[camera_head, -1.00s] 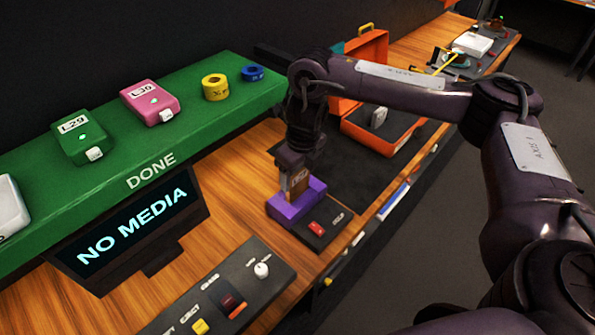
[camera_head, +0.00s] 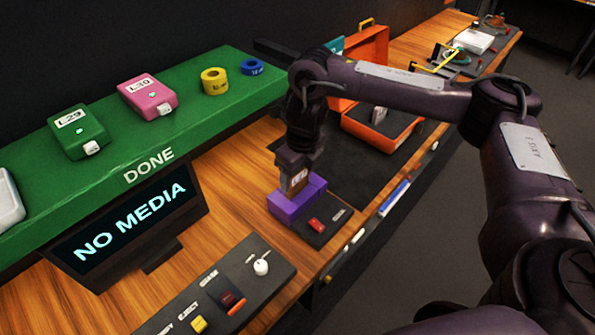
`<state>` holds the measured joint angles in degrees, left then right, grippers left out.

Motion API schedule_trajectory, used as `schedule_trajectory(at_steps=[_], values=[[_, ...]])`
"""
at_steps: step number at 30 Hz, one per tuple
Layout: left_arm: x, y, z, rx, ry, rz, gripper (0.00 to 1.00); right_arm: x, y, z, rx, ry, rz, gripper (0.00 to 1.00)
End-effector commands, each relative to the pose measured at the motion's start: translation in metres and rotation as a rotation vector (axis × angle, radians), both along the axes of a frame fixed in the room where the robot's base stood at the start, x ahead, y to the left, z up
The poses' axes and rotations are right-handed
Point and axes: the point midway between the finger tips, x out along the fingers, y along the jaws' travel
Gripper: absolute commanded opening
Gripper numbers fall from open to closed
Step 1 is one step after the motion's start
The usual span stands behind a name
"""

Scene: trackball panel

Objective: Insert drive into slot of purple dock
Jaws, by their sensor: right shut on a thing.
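The purple dock (camera_head: 283,211) stands on the wooden bench with a dark base and a red button (camera_head: 316,225) on its right side. My right gripper (camera_head: 294,184) comes down from above and is shut on the drive (camera_head: 295,182), a small brownish block with a pale label. The drive is upright at the top of the dock; the gripper hides part of it, and I cannot tell how deep it sits in the slot. The monitor (camera_head: 130,225) reads "NO MEDIA". My left gripper is not in view.
A green shelf marked DONE (camera_head: 150,167) holds a green drive (camera_head: 79,133), a pink drive (camera_head: 148,96) and yellow and blue tape rolls. A button panel (camera_head: 225,290) lies in front. An open orange case (camera_head: 383,128) stands behind the arm.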

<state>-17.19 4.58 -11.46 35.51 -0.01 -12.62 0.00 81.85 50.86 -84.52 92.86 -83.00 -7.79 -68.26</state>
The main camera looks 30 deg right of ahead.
Motion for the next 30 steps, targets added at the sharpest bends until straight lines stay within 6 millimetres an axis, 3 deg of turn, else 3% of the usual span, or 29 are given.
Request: schedule_trajectory(at_steps=[30], values=[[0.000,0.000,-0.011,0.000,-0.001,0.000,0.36,0.000,0.000,-0.016,0.000,-0.001,0.000,0.43]])
